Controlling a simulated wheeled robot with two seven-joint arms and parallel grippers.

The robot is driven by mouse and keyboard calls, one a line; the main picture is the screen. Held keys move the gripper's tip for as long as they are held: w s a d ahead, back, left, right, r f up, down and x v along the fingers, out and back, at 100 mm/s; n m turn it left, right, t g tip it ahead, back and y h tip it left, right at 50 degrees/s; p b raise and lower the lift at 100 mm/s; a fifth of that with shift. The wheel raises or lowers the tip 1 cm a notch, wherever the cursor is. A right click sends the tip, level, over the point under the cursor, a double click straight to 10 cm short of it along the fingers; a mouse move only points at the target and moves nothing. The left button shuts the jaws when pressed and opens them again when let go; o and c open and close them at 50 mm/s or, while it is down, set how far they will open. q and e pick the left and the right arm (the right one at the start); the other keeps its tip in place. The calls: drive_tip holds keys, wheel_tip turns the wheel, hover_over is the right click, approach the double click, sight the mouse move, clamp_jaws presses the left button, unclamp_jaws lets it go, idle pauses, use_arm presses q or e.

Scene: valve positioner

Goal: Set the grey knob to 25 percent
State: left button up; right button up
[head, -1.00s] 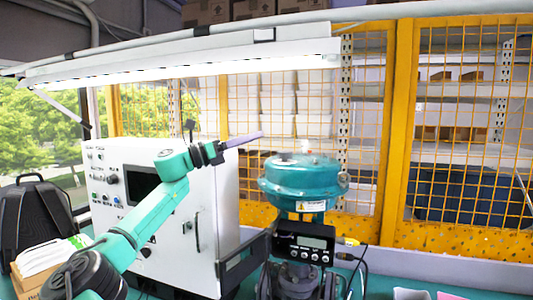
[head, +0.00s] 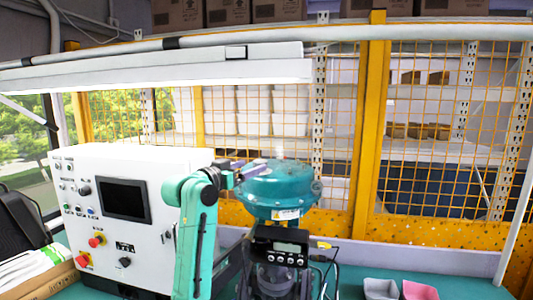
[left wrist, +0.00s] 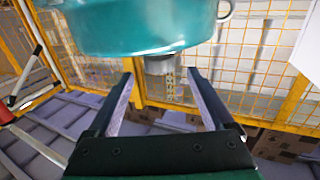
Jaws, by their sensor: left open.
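A dark grey round knob (head: 85,190) is on the white control cabinet's front, left of its screen; another dark knob (head: 125,262) is lower on the same panel. I cannot tell for certain which is the task's grey knob, and no scale is readable. My left gripper (head: 250,170) is right of the cabinet, by the upper left of the teal valve actuator (head: 278,192). In the left wrist view, the left gripper (left wrist: 160,75) is open, with nothing between its fingers. The actuator (left wrist: 140,28) fills the top there. My right gripper is out of view.
A black positioner box (head: 280,250) with a small display and buttons sits below the actuator. The white cabinet (head: 150,165) also carries red knobs (head: 96,241). Grey and pink bins (head: 381,288) stand at front right. Yellow mesh fencing (head: 440,130) closes the back.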

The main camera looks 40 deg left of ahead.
use_arm(q)
drive_tip(key=w+p, duration=0.1)
drive_tip(key=w, duration=0.1)
drive_tip(key=w+p, duration=0.1)
drive_tip(key=w, duration=0.2)
drive_tip(key=w+p, duration=0.2)
drive_tip(key=w, duration=0.1)
drive_tip(key=shift+w+a+r, duration=0.1)
drive_tip(key=shift+a+r, duration=0.2)
drive_tip(key=shift+a, duration=0.1)
drive_tip(key=shift+w+f, duration=0.25)
drive_tip(key=shift+w, duration=0.3)
drive_tip(key=shift+s+a, duration=0.1)
clamp_jaws()
